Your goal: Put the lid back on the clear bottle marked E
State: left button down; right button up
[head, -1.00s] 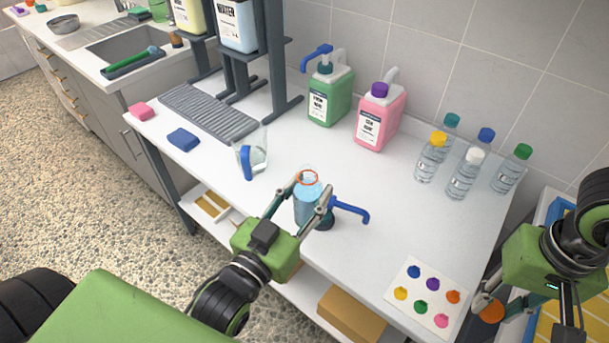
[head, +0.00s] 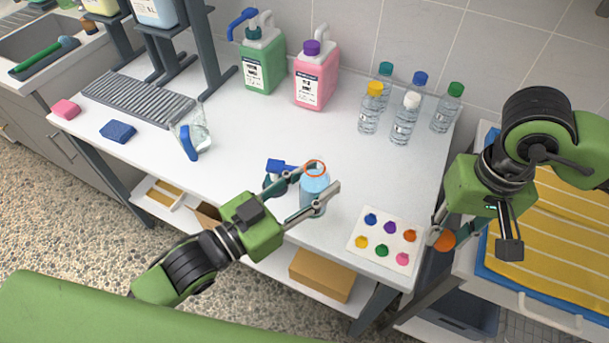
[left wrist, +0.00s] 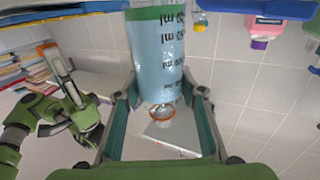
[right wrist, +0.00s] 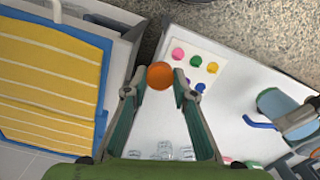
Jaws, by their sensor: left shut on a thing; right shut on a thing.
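The clear bottle (head: 313,198) holds blue liquid and has an orange ring at its open neck. My left gripper (head: 322,178) is shut around it near the front edge of the white table. In the left wrist view the bottle (left wrist: 158,60) shows volume marks and a green band; no letter E is readable. My right gripper (head: 443,236) is shut on an orange lid (head: 445,241), right of the colour card and apart from the bottle. The lid (right wrist: 160,75) also shows between the fingertips in the right wrist view.
A colour-spot card (head: 384,223) lies between bottle and lid. Several small bottles (head: 404,122) and green (head: 262,62) and pink (head: 315,78) jugs stand at the back. A yellow striped towel (head: 550,240) is at right.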

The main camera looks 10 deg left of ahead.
dwell(0.3)
jog(key=w+a+r+m, duration=0.6)
jog(key=a+r+m, duration=0.2)
jog(key=a+m, duration=0.3)
notch_tip(320, 180, up, 8)
jog(key=m, duration=0.9)
send_over(315, 161)
jog(key=shift+w+d+f, duration=0.1)
jog(key=shift+d+f, duration=0.1)
jog(key=shift+d, duration=0.25)
jog(key=shift+a+r+m, duration=0.3)
jog(key=shift+a+r, duration=0.05)
jog(key=shift+a, duration=0.1)
jog(key=shift+f, duration=0.1)
jog(key=shift+f, duration=1.95)
jog(key=shift+f, duration=0.9)
